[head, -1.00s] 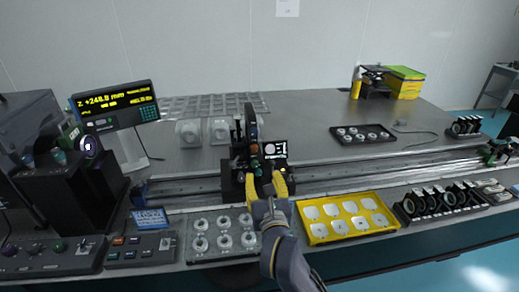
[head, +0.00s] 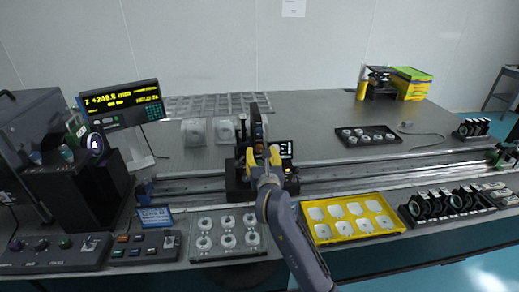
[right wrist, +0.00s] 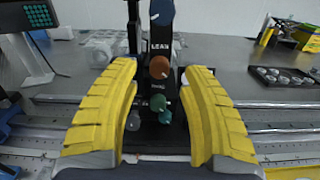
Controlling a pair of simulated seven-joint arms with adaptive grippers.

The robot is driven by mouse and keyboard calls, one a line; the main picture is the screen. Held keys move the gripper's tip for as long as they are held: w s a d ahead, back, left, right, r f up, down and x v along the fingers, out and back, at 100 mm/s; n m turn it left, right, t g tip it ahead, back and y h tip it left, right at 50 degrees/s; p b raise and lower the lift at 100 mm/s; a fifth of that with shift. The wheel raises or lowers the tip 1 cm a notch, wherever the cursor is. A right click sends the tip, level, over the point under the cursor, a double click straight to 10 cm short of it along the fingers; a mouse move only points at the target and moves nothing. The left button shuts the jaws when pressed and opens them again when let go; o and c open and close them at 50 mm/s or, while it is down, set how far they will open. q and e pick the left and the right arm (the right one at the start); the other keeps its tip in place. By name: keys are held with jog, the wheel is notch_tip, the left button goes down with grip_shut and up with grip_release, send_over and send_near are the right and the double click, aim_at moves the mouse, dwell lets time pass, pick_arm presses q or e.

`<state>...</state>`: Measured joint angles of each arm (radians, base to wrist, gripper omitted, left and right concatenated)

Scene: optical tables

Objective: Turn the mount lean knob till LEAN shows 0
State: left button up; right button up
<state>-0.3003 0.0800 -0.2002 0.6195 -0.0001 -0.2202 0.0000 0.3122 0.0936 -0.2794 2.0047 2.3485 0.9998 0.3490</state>
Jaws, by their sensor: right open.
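The mount (head: 256,125) is a dark upright post on the rail carriage, with coloured knobs on its face. In the right wrist view a LEAN label (right wrist: 160,46) sits just above an orange-brown knob (right wrist: 159,67). A blue knob (right wrist: 161,12) is higher, and green knobs (right wrist: 157,103) are lower. My right gripper (head: 263,155) is open in front of the mount; its yellow fingers (right wrist: 160,80) stand either side of the knobs, apparently touching none. A small screen (head: 279,149) beside the mount is partly hidden and unreadable. My left gripper is not in view.
A yellow tray (head: 313,229) and a grey tray of round parts (head: 196,253) lie at the front. A readout (head: 122,103) stands at the left behind control boxes (head: 145,247). The rail (head: 350,172) runs across the table. The table behind the mount is mostly clear.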

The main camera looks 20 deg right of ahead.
aim_at(260, 149)
jog(key=shift+w+d, duration=0.15)
jog(key=shift+w, duration=0.8)
jog(key=shift+w+d, duration=0.1)
jog(key=shift+w, duration=0.8)
jog(key=shift+c, duration=0.6)
grip_shut()
